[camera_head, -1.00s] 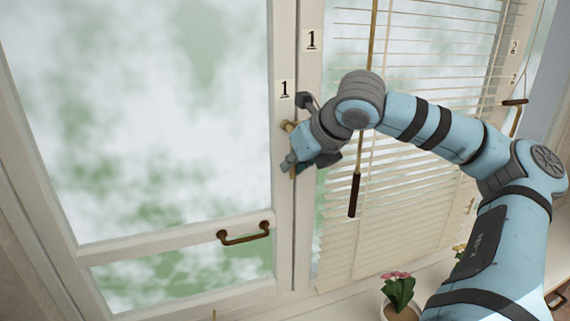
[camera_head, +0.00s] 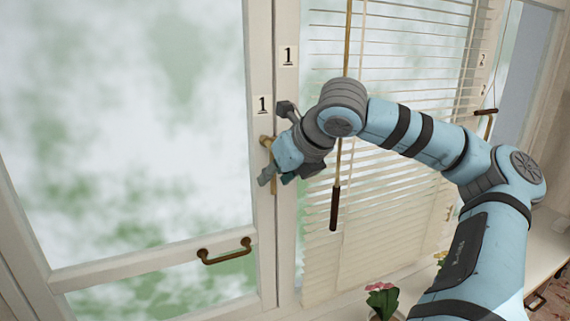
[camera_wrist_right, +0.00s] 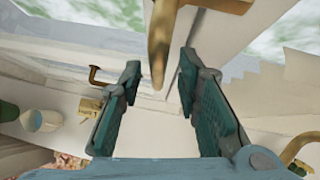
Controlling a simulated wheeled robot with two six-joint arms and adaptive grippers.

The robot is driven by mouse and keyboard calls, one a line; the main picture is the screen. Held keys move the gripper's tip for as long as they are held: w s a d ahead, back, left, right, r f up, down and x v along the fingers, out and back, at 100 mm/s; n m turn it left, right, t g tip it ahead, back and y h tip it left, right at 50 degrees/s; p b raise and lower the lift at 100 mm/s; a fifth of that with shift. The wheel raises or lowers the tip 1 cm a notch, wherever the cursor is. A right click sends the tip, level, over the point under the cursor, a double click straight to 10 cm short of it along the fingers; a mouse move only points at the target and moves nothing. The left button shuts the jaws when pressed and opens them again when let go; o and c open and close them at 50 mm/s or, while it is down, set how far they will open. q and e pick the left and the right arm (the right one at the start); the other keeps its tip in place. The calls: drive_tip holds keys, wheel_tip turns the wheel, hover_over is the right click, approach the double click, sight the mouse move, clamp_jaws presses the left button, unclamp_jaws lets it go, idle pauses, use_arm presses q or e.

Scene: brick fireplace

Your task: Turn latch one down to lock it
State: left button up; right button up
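Latch one is a brass handle (camera_head: 267,143) on the white window frame, below the "1" labels. My right gripper (camera_head: 277,178) is at the latch in the head view and hides much of it. A strip of brass shows by the fingers, below the latch's upper end. In the right wrist view the brass handle (camera_wrist_right: 160,45) comes down from the top towards the space between the two teal fingers of the right gripper (camera_wrist_right: 160,68). The fingers are apart, with a gap on each side of the handle. My left gripper is not in view.
A brass pull handle (camera_head: 226,251) sits on the left pane's lower rail. White blinds (camera_head: 390,140) with a hanging dark-tipped wand (camera_head: 334,208) are behind my right arm. A potted pink flower (camera_head: 382,298) stands on the sill below. A second latch (camera_head: 487,111) is at the far right.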

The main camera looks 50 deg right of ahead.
drive_tip(key=v, duration=1)
drive_tip(key=shift+s+d+r, duration=0.1)
drive_tip(key=shift+s, duration=0.15)
